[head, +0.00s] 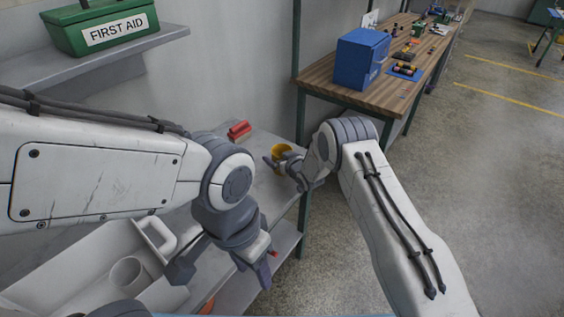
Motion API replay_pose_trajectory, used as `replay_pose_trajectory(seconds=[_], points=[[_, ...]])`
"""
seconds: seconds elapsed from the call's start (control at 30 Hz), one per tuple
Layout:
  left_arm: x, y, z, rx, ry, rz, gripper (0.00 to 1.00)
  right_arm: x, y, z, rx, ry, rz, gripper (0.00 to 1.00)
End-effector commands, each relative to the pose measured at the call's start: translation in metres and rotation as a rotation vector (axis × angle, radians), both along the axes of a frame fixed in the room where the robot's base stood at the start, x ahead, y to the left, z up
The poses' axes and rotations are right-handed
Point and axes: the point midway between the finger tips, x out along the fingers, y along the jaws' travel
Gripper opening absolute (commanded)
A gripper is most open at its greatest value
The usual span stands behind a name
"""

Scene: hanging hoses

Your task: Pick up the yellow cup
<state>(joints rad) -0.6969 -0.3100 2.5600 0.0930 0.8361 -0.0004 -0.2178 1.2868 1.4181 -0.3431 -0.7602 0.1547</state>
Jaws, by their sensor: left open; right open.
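The yellow cup (280,148) stands on the grey shelf top near its far right end, partly hidden by my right gripper. My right gripper (284,170) is open right at the cup's near side. I cannot tell whether its fingers touch the cup or lie around it. My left gripper (222,274) is open and empty, lower and nearer, in front of the grey shelf and well apart from the cup.
A red object (239,130) lies on the grey shelf (262,189) left of the cup. A white bin (75,262) is at lower left. A green first aid box (100,25) sits on an upper shelf. A wooden bench holds a blue box (362,58). The floor at right is clear.

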Motion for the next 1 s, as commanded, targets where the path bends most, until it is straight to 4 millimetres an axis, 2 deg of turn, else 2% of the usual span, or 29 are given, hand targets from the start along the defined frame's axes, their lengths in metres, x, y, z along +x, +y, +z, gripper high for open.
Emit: replay_pose_trajectory(seconds=[0.1,0.27,0.3,0.67,0.83,0.93,1.0], points=[[0.000,0.000,0.000,0.000,0.000,0.000,0.50,0.000,0.000,0.000,0.000,0.000,0.000,1.00],[0.000,0.000,0.000,0.000,0.000,0.000,0.50,0.000,0.000,0.000,0.000,0.000,0.000,0.39],[0.000,0.000,0.000,0.000,0.000,0.000,0.50,0.000,0.000,0.000,0.000,0.000,0.000,0.23],[0.000,0.000,-0.002,0.000,0.000,0.000,0.50,0.000,0.000,0.006,0.000,-0.002,0.000,0.21],[0.000,0.000,-0.007,0.000,0.000,0.000,0.50,0.000,0.000,0.022,0.001,-0.003,0.000,0.21],[0.000,0.000,-0.012,0.000,0.000,0.000,0.50,0.001,0.000,0.040,0.002,-0.006,-0.001,0.21],[0.000,0.000,-0.014,0.000,0.000,0.000,0.50,-0.005,-0.014,0.049,0.000,-0.002,-0.004,0.21]])
